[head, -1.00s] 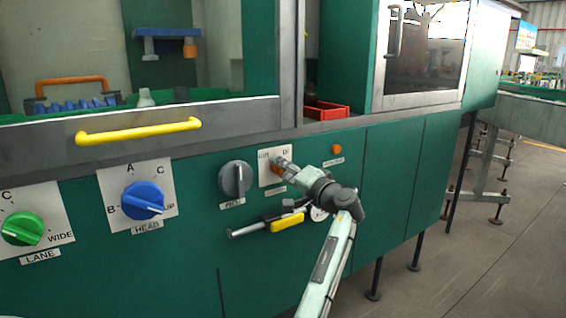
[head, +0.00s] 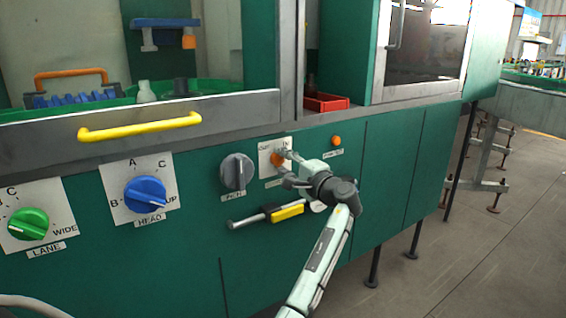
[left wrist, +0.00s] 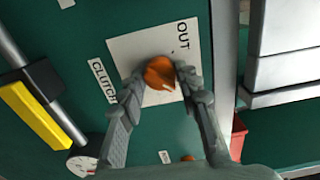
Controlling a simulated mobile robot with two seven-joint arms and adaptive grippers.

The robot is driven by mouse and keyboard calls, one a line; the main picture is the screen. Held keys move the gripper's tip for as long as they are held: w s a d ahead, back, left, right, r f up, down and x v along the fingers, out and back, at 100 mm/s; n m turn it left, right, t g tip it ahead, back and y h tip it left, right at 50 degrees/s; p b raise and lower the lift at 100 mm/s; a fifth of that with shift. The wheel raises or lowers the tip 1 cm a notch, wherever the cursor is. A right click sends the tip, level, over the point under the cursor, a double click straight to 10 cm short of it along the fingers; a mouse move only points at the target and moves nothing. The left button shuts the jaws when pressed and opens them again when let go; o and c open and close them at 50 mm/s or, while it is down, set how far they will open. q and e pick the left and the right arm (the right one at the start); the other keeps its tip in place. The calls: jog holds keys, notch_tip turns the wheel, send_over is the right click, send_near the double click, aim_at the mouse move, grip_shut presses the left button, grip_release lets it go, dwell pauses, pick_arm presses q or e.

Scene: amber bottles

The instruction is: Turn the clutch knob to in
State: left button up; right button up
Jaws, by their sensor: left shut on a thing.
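The clutch knob (head: 277,159) is a small orange knob on a white plate (left wrist: 125,50) on the green machine front. In the head view OUT is at the plate's left and IN at its right. My left gripper (head: 284,168) reaches it from the lower right. In the left wrist view its two fingers (left wrist: 155,85) are shut on the orange knob (left wrist: 160,73), one on each side. A light mark on the knob faces lower right, away from the word OUT. The IN word is hidden there behind a finger. My right gripper is not in view.
Left of the clutch are a grey knob (head: 237,171), a blue HEAD knob (head: 145,194) and a green LANE knob (head: 28,224). A yellow-handled lever (head: 287,211) and a gauge lie below. An orange button (head: 336,141) sits right. A red tray (head: 326,103) is above.

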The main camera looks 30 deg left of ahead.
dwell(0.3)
pick_arm(q)
jog(key=o, duration=1.2)
jog(key=shift+c, duration=0.2)
jog(key=shift+d, duration=0.1)
jog(key=v, duration=1.2)
jog(key=shift+s+f, duration=0.1)
jog(key=shift+f, duration=0.05)
